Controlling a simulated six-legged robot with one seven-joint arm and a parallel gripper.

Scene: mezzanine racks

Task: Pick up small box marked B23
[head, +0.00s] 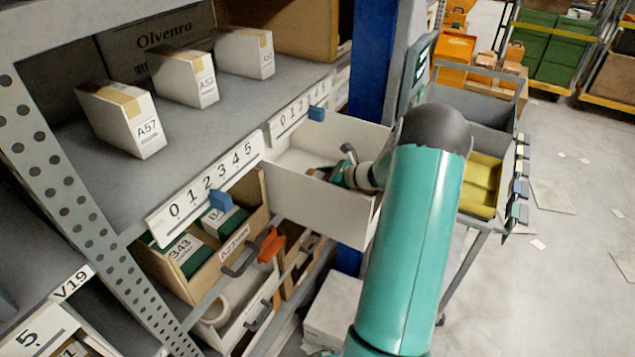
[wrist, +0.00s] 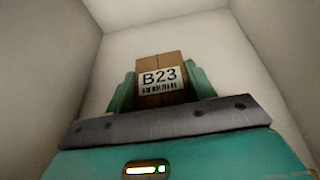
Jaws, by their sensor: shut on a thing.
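The small box marked B23 (wrist: 161,80) is brown cardboard with a white label and barcode. In the wrist view it sits between the two green fingers of my gripper (wrist: 161,88), which is shut on it. White walls surround it on several sides. In the head view my gripper (head: 335,176) reaches down into an open white drawer (head: 310,202) in the rack. The box is hard to make out there, mostly hidden by my gripper and arm. I cannot tell whether the box touches the drawer floor.
White boxes, including one marked A57 (head: 125,118), stand on the shelf above left. An open brown drawer (head: 200,262) sits lower left. A blue rack post (head: 372,70) is behind the white drawer. A grey cart with a yellow bin (head: 481,185) stands right. Floor at far right is mostly clear.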

